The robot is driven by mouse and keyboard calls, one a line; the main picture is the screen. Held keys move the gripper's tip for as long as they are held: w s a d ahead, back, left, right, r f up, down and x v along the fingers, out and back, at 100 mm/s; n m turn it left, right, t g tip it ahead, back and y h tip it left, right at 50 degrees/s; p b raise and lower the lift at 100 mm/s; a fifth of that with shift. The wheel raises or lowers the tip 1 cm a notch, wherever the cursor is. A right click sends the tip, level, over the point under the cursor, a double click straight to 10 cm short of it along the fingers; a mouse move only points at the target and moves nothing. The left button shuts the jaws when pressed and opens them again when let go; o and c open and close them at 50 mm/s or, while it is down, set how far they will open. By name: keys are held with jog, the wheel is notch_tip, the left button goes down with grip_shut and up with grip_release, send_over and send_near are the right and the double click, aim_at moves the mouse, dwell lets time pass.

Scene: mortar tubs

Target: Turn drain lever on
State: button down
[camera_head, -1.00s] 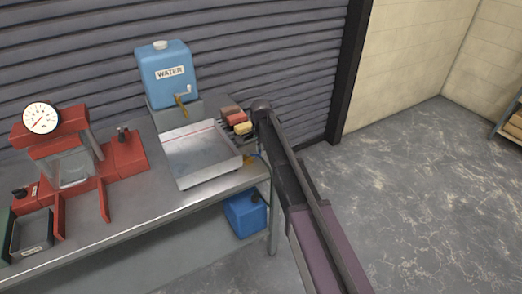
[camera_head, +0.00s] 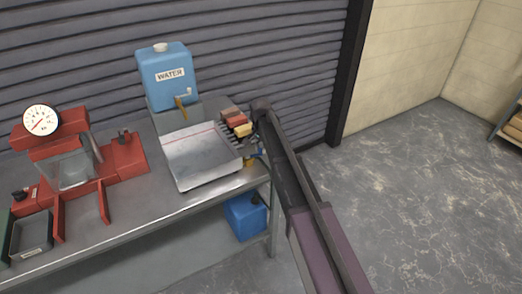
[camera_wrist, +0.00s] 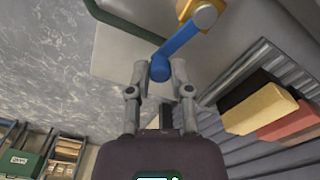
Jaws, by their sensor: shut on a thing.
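The drain lever (camera_wrist: 182,40) is a blue handle on a brass valve (camera_wrist: 203,14) in the wrist view. My gripper (camera_wrist: 159,72) is shut on the rounded free end of the lever, one finger on each side. In the head view my arm hides most of the gripper and lever.
A blue water tank (camera_head: 167,80) stands behind the tray. Coloured blocks (camera_head: 237,121) lie beside my arm at the bench's back right. A blue canister (camera_head: 245,215) is below the bench end. A red press with a gauge (camera_head: 41,119) stands left.

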jog(key=shift+w+a+n, duration=0.15)
jog(key=shift+w+n, duration=0.15)
jog(key=shift+n, duration=0.4)
jog(key=c, duration=0.5)
grip_release()
jog(key=shift+c, duration=0.2)
jog(key=shift+s, duration=0.1)
